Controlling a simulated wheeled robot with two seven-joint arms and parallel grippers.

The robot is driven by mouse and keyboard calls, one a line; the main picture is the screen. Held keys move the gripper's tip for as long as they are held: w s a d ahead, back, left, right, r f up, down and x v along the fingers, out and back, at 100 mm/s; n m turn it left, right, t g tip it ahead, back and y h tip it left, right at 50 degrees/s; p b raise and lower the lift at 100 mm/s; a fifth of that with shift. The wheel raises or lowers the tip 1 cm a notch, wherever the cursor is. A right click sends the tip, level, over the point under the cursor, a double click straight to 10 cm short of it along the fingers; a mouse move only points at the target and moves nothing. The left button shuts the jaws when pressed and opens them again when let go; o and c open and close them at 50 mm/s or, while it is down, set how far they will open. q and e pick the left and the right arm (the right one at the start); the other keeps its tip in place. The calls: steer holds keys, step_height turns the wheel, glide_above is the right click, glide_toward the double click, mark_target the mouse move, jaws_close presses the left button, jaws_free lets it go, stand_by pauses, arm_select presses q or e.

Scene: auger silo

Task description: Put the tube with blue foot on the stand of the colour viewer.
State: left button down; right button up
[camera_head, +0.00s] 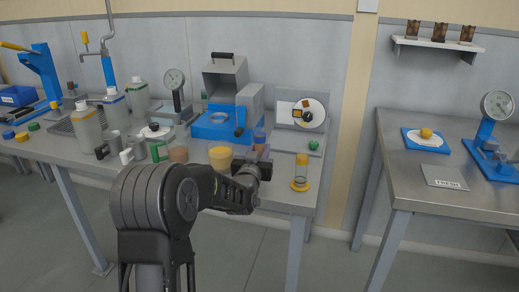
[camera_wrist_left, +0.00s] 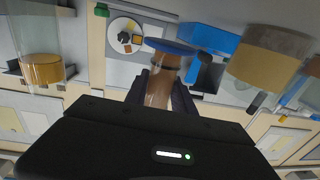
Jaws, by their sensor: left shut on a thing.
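My left gripper (camera_head: 258,166) is shut on the tube with blue foot (camera_wrist_left: 163,78), over the front part of the left bench. In the left wrist view, which is upside down, the clear tube with brown contents stands between the fingers (camera_wrist_left: 163,92), its blue foot towards the picture's top. In the head view the gripper hides most of the tube; its upper part (camera_head: 259,138) shows. The colour viewer (camera_head: 287,117), a grey panel with a white disc of colour patches, stands behind and to the right of the gripper. It also shows in the left wrist view (camera_wrist_left: 119,55). My right gripper is not in view.
A tube with yellow foot (camera_head: 300,172) stands at the bench's front right. A yellow cup (camera_head: 220,157) is left of the gripper. A blue and grey machine (camera_head: 212,124) stands behind. Bottles and cups crowd the left. A second bench (camera_head: 430,190) is across a gap.

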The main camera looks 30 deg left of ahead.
arm_select(q)
steer(key=shift+f+b, duration=0.4)
steer(key=shift+f, duration=1.75)
steer(key=shift+f, duration=0.15)
steer(key=c, duration=1.1)
jaws_free()
steer(key=shift+o, duration=0.2)
steer(key=shift+p, duration=0.3)
steer(key=shift+s+d, duration=0.15)
steer(key=shift+s, duration=0.15)
steer(key=v, duration=0.7)
steer(key=shift+s+f+b, duration=0.1)
steer(key=shift+s+b, duration=0.1)
steer(key=shift+b, duration=0.15)
